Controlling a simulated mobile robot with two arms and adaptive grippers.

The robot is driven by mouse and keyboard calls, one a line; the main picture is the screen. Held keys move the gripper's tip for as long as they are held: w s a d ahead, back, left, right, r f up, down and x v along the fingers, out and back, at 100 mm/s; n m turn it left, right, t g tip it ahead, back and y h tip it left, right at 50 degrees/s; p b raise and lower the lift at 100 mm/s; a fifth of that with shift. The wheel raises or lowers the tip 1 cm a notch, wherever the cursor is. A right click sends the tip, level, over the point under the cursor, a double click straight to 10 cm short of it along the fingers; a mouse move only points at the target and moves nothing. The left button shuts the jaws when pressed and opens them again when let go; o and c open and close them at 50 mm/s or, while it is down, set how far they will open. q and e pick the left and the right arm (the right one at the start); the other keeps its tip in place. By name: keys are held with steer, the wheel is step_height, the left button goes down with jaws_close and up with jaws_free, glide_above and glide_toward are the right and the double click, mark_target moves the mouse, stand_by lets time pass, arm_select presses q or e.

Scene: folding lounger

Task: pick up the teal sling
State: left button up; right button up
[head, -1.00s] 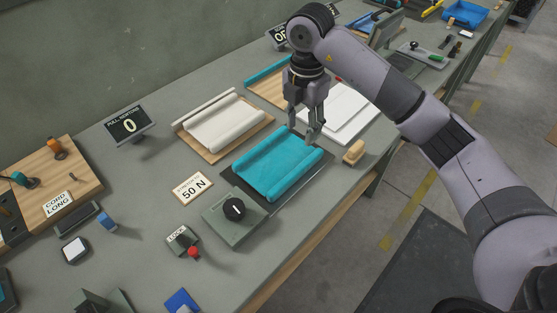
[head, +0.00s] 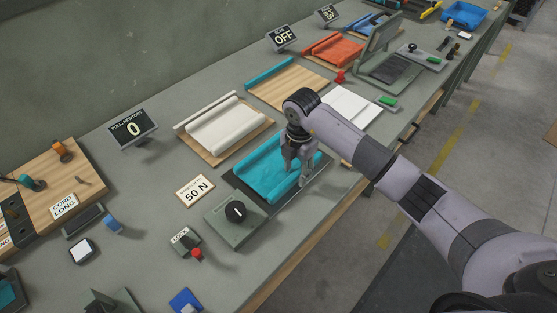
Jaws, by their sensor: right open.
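The teal sling (head: 262,172) lies on a dark plate (head: 236,182) near the middle of the bench, with a rolled edge along each long side. My right gripper (head: 296,180) is over the right part of the sling, pointing down, its fingers apart. One finger shows over the sling and the other near its front right edge. I cannot tell whether the fingers touch the cloth. My left gripper is not in view.
A cream sling (head: 226,128) lies on a wooden board behind. A "50 N" card (head: 195,190) lies to the left. A white pad (head: 350,106) and an orange sling (head: 334,49) lie farther back.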

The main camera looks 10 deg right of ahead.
steer(key=shift+f, duration=0.3)
steer(key=shift+c, duration=0.4)
jaws_close()
